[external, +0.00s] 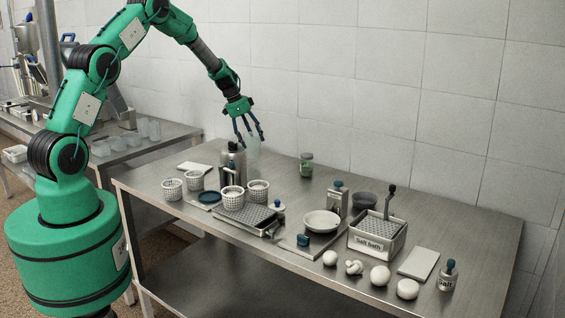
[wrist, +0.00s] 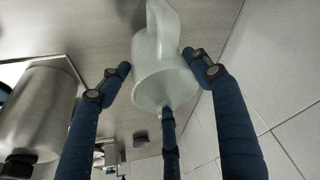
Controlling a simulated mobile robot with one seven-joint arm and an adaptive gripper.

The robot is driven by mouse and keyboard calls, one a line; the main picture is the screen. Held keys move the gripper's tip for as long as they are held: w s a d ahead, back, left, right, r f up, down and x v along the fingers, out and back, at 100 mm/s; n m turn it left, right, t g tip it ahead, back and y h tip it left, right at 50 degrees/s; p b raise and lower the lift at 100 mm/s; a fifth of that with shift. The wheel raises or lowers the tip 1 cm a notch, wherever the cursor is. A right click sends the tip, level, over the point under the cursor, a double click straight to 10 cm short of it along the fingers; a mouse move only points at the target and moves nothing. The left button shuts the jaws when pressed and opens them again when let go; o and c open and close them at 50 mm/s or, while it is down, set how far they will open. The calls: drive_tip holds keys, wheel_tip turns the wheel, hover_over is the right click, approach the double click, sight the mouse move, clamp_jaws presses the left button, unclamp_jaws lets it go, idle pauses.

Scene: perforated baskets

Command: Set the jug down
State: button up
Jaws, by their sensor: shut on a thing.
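The jug is a pale, translucent vessel with a handle, seen in the wrist view (wrist: 158,72) between my three blue fingers. It also shows faintly in the external view (external: 254,149), below my gripper (external: 250,137), near the back left of the steel table (external: 285,190). My gripper is shut on the jug, with fingertips around its sides. I cannot tell whether its base touches the table. In the external view the fingers partly hide it.
A tall metal canister (external: 232,163) stands close beside the jug; it is large at left in the wrist view (wrist: 38,112). A green jar (external: 306,166) stands farther right. White perforated baskets (external: 233,198) are in front. Bare table lies between canister and jar.

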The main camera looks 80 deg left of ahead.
drive_tip(key=shift+w+a+f, duration=0.2)
drive_tip(key=shift+w+a, duration=1.45)
drive_tip(key=shift+a, duration=0.05)
drive_tip(key=shift+f, duration=1.75)
drive_tip(key=shift+f+b, duration=0.15)
drive_tip(key=shift+b, duration=0.2)
drive_tip(key=o, duration=1.2)
drive_tip(key=shift+c, duration=0.2)
drive_tip(key=p+v, duration=0.1)
drive_tip(key=v, duration=1.1)
